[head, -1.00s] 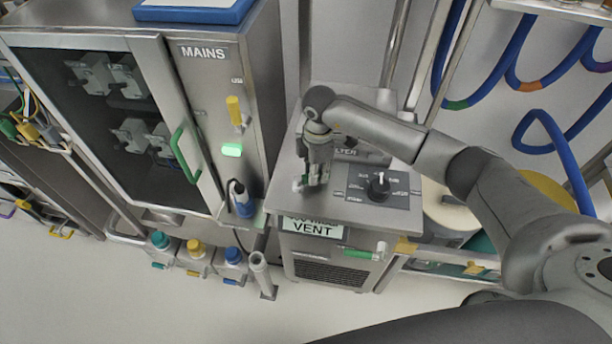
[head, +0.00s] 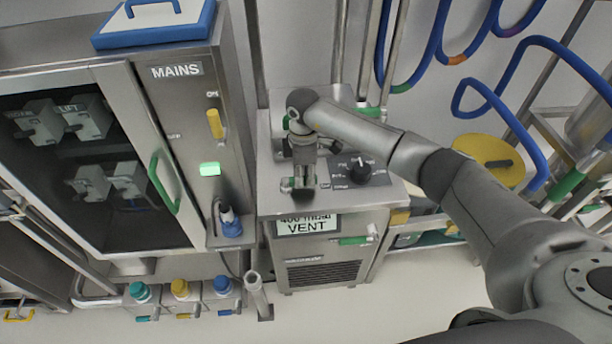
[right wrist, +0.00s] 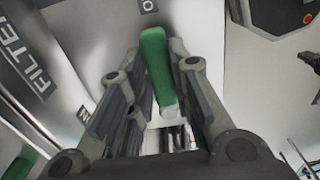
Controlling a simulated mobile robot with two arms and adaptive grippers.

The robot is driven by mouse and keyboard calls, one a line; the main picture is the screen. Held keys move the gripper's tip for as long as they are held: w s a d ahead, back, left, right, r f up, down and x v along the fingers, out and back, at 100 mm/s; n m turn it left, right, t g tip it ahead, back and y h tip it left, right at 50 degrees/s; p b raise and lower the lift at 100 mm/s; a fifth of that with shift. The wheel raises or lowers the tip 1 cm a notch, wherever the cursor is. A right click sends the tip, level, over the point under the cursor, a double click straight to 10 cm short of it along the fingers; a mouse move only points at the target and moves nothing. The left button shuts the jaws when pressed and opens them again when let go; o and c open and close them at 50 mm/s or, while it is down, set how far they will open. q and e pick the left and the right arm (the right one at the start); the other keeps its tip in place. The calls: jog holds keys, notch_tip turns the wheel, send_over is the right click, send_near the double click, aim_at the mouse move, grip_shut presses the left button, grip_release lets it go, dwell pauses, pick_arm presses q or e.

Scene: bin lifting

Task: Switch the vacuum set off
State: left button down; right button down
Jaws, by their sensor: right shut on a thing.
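The vacuum set is a steel box (head: 330,235) with a VENT label on its front and a black dial knob (head: 360,169) on top. My right gripper (head: 303,183) reaches down to the left part of its top. In the right wrist view, my right gripper (right wrist: 162,80) is shut on a green switch handle (right wrist: 158,65), which stands between its two fingers. A small "O" mark (right wrist: 147,5) shows beyond the handle's far end. The handle's base is partly hidden. My left gripper is out of view.
The MAINS cabinet (head: 176,70), with a yellow lever and a lit green lamp (head: 210,169), stands left of the set. A green front valve handle (head: 353,240) is below the top. Blue hoses (head: 520,110) hang at right.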

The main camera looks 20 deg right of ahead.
aim_at(304, 178)
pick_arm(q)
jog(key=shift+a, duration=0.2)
pick_arm(e)
jog(key=shift+a, duration=0.1)
jog(key=c, duration=1.3)
grip_release()
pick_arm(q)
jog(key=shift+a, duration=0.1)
pick_arm(e)
notch_tip(304, 178, up, 12)
